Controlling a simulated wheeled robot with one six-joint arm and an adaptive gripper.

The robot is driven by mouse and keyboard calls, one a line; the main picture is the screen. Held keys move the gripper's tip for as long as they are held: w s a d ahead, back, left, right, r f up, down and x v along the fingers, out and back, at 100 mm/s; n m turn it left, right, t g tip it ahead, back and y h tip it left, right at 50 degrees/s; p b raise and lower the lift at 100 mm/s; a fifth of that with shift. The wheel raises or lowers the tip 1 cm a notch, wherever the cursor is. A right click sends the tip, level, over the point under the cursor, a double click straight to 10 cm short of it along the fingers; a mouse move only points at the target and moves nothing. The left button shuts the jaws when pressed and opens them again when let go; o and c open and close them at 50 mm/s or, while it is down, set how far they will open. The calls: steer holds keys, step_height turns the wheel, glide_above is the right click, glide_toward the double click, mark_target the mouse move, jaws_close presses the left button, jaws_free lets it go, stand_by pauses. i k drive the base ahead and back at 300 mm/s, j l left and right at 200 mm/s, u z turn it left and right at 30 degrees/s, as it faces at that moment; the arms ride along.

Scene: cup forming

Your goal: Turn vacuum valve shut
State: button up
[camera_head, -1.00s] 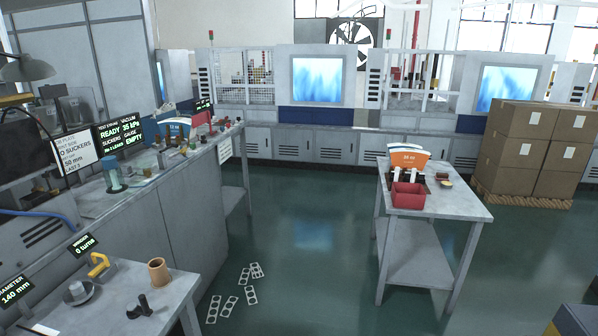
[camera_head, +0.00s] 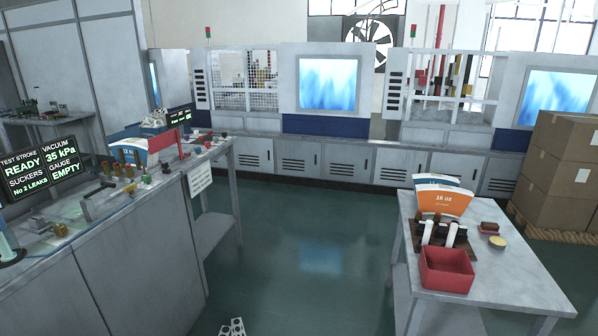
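No part is plainly marked as the vacuum valve. On the left bench (camera_head: 140,262), a small dark lever-like handle (camera_head: 98,190) stands on a pale metal piece; I cannot tell whether it is the valve or how it is set. A black display (camera_head: 40,168) at the left edge reads TEST STROKE READY, VACUUM 35 kPa, SUCKERS NO 2 LEAKS, GAUGE EMPTY. Several small brown and dark parts (camera_head: 124,172) stand farther along the bench top, near a red panel (camera_head: 163,140).
A grey table (camera_head: 500,285) at the right carries a red bin (camera_head: 446,270), white-handled tools and orange and blue cards (camera_head: 443,199). Cardboard boxes (camera_head: 565,165) stand behind it. Grey machines (camera_head: 330,85) line the back. Green floor (camera_head: 300,260) lies open between bench and table.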

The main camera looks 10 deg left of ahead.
mark_target(129, 189)
steer(key=i+u, duration=0.35)
steer(key=i+l+u, duration=0.3)
steer(key=i, duration=0.25)
steer(key=i+l+u, duration=0.15)
steer(key=i+u, duration=0.2)
steer(key=i+l+u, duration=0.1)
steer(key=i+u, duration=0.4)
steer(key=i+l+u, duration=0.25)
steer(key=u, duration=0.25)
steer(key=i+l+u, duration=0.3)
steer(key=u, duration=0.2)
steer(key=k+j+z, duration=0.1)
steer(key=j+z, duration=0.3)
steer(key=k+j+z, duration=0.15)
steer(key=j+z, duration=0.25)
steer(key=k+j+z, duration=0.2)
steer(key=z, duration=0.25)
